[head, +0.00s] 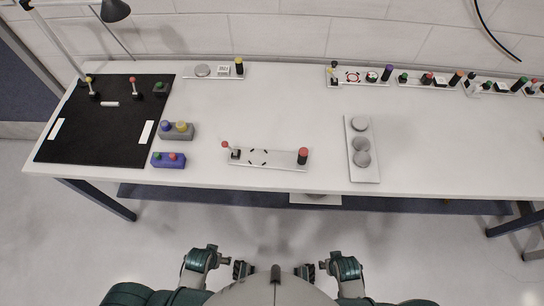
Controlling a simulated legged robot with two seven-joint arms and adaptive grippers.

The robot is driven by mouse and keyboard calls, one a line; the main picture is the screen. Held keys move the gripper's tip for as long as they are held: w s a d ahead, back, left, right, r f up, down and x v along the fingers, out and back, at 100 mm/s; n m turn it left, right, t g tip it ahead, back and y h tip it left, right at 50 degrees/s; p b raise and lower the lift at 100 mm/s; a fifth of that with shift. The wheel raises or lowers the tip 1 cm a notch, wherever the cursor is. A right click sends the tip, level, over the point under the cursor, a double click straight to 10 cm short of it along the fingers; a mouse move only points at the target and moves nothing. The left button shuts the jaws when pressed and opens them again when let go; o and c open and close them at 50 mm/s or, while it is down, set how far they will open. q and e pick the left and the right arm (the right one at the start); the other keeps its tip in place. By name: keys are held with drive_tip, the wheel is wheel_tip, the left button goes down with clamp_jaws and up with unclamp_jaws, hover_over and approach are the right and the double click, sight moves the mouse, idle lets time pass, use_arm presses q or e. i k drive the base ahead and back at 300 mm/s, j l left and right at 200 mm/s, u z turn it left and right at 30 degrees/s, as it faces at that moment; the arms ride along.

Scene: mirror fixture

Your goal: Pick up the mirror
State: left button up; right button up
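A white plate fixture (366,174) lies on the table, right of the middle. It carries a few round grey discs: one near its far end (359,123) and others (362,158) close together near its middle. One of these may be the mirror, but I cannot tell which. My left gripper (240,270) and my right gripper (309,271) are low in the head view, in front of the table's near edge and apart from everything on it. They are small and dark here, so their opening is unclear.
The white table (450,150) has free room right of the fixture. A strip with a red-capped post (302,156) lies to its left. Purple (168,161) and grey (176,132) button boxes and a black mat (105,130) are further left. Several small strips line the back.

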sight(359, 124)
drive_tip(key=z, duration=0.85)
